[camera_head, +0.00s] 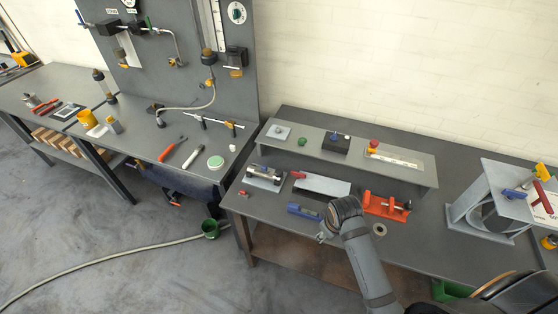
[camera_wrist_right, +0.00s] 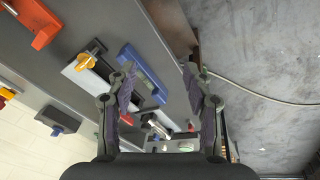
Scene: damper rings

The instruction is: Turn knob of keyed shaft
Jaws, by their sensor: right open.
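In the right wrist view a yellow knob (camera_wrist_right: 88,58) sits on a dark shaft-like part over a pale plate; I cannot be sure this is the keyed shaft. In the head view my right arm hides that spot. My right gripper (camera_head: 325,233) is over the bench's front edge, near the blue block (camera_head: 304,211). The blue block (camera_wrist_right: 142,74) lies beside the left finger, and the yellow knob is farther left. My left gripper is not in view.
A red clamp-like fixture (camera_head: 387,206) and a metal ring (camera_head: 379,230) are right of my gripper. A silver cylinder fixture (camera_head: 264,174) stands at the left. A raised shelf (camera_head: 306,141) runs behind. A grey frame (camera_head: 490,205) stands far right.

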